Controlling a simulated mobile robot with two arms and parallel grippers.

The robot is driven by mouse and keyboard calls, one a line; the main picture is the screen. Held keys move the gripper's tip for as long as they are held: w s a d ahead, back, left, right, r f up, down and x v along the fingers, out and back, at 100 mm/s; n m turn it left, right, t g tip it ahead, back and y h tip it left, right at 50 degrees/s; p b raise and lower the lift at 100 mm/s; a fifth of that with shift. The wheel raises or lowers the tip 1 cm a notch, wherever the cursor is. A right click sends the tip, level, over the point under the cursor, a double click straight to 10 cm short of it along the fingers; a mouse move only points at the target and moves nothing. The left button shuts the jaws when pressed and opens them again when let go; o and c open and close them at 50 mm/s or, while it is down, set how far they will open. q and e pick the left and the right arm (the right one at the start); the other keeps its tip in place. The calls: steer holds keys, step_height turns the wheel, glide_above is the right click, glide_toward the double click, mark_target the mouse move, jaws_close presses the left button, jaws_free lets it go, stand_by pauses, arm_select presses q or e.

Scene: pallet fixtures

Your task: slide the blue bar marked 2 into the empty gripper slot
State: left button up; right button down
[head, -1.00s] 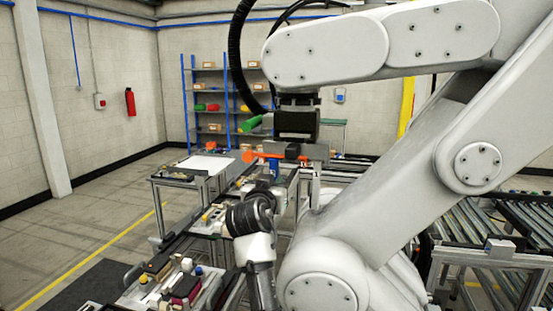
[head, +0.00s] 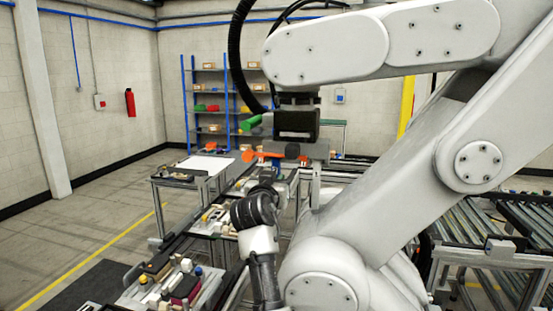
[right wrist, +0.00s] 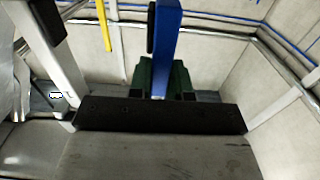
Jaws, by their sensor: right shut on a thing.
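In the right wrist view, the blue bar (right wrist: 167,42) stands upright between the green fingers of my right gripper (right wrist: 161,80), which is shut on it. A dark strip lies along the bar's left side. No number can be read on it. In the head view, the white arm in front hides much of the work area, and I cannot make out the bar or the empty slot clearly. A dark wrist joint (head: 252,211) of mine is above the bench at the middle. My left gripper cannot be made out.
A bench with small parts (head: 178,283) is at the lower left. A roller conveyor (head: 500,228) is at the right. Bare floor lies at the left.

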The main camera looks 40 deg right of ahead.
steer(key=c, duration=1)
jaws_free()
steer(key=shift+f, duration=0.1)
steer(key=b+v, duration=0.5)
steer(key=v, duration=0.6)
